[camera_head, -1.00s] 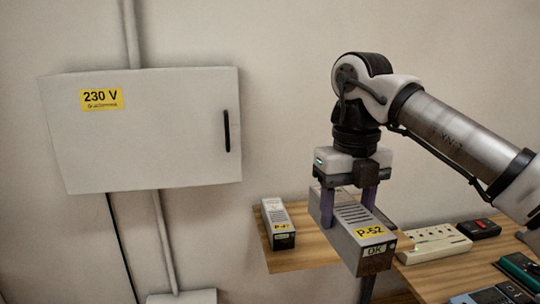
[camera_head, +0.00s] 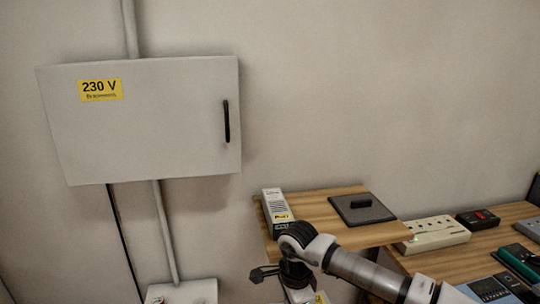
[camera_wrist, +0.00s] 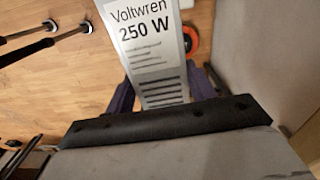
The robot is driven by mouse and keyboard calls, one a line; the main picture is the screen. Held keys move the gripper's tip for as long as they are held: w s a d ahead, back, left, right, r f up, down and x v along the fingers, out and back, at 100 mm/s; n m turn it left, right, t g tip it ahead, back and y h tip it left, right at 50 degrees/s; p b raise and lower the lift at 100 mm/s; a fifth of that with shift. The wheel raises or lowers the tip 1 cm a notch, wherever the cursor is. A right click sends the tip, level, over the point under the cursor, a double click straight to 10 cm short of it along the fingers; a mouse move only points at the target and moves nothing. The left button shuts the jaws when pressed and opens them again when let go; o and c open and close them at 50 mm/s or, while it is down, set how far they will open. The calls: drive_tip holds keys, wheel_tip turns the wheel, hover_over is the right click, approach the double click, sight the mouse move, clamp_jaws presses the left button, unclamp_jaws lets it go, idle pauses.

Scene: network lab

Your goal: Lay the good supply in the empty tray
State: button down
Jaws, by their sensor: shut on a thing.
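The held power supply (camera_wrist: 155,45) is a grey box marked "Voltwren 250 W", with dark slots. My gripper (camera_wrist: 163,92) is shut on it, with purple fingers on both sides in the wrist view. In the head view only a small part of this supply shows at the bottom edge, below the wooden shelf's level; my arm covers the rest. I cannot make out an empty tray in these views.
The wooden shelf (camera_head: 318,215) carries a dark square plate with a black handle (camera_head: 361,208). A power strip (camera_head: 436,233) and devices lie on the bench at right. A 230 V cabinet (camera_head: 150,120) hangs at left. The wrist view shows wooden floor and an orange ring (camera_wrist: 190,40).

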drive_tip(key=w+a+f+n, duration=0.2)
drive_tip(key=f+n, duration=0.5)
drive_tip(key=f, duration=0.6)
drive_tip(key=w+a+f+n, duration=0.1)
drive_tip(key=a+f+n, duration=0.2)
drive_tip(key=f+n, duration=0.4)
wheel_tip(320, 180, down, 6)
drive_tip(key=shift+w+a+f+n, duration=0.25)
drive_tip(key=shift+w+n, duration=0.1)
drive_tip(key=shift+n, duration=0.05)
